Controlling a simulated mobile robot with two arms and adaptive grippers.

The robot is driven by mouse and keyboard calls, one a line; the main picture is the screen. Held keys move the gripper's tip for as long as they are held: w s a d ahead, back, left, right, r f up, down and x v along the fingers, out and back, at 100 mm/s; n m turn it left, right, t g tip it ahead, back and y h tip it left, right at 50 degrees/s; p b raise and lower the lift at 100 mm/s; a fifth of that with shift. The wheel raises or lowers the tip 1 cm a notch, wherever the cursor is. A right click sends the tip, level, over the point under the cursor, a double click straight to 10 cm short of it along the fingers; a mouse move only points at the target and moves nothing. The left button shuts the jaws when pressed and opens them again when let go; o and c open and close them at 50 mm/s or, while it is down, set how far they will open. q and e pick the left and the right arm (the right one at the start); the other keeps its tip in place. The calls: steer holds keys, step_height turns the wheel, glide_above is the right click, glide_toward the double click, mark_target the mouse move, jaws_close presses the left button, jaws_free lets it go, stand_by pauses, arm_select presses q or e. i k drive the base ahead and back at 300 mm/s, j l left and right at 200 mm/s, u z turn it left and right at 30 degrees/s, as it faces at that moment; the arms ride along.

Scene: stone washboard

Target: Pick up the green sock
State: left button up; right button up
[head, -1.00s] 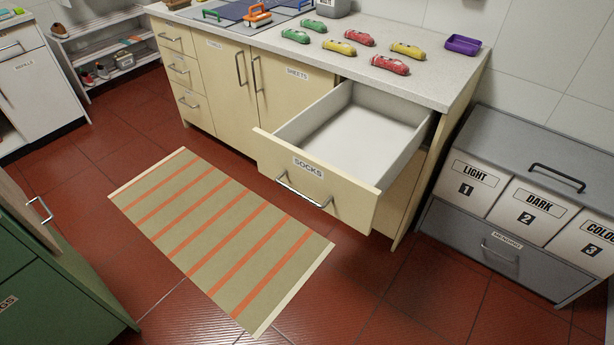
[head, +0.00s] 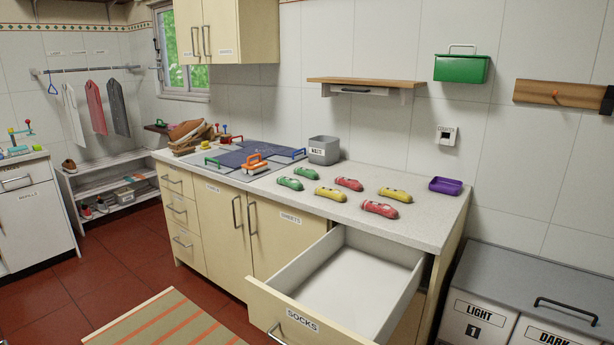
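Two rolled green socks lie on the pale stone countertop (head: 431,223). One green sock (head: 305,172) is farther back, and the other green sock (head: 290,183) lies just in front of it to the left. Beside them lie a yellow sock (head: 330,195) and a red sock (head: 349,184), with another red sock (head: 380,209) and yellow sock (head: 395,194) farther right. The open drawer labelled SOCKS (head: 302,319) below looks empty. Neither of my grippers is in view.
The pulled-out drawer sticks out into the floor space before the counter. A grey bin (head: 324,150) stands behind the socks, and a purple tray (head: 446,185) lies to their right. A wooden shelf (head: 365,82) hangs above. A striped rug (head: 170,322) lies on the floor.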

mark_target(311, 174)
steer(key=z, duration=1.45)
steer(key=j+z, duration=0.35)
steer(key=z, duration=0.15)
steer(key=k+j+z, duration=0.1)
steer(key=j+z, duration=0.2)
steer(key=z, duration=0.2)
steer(key=k+j+z, duration=0.15)
steer(key=j+z, duration=0.15)
steer(key=z, duration=0.15)
steer(key=k+j+z, duration=0.2)
steer(key=z, duration=0.3)
steer(key=k+j+z, duration=0.15)
steer(key=z, duration=0.35)
steer(key=k+j+z, duration=0.25)
steer(key=z, duration=0.25)
steer(key=k+z, duration=0.25)
steer(key=z, duration=0.2)
steer(key=k+j, duration=0.15)
steer(key=k, duration=0.25)
steer(key=k+j+u, duration=0.1)
steer(key=k, duration=0.25)
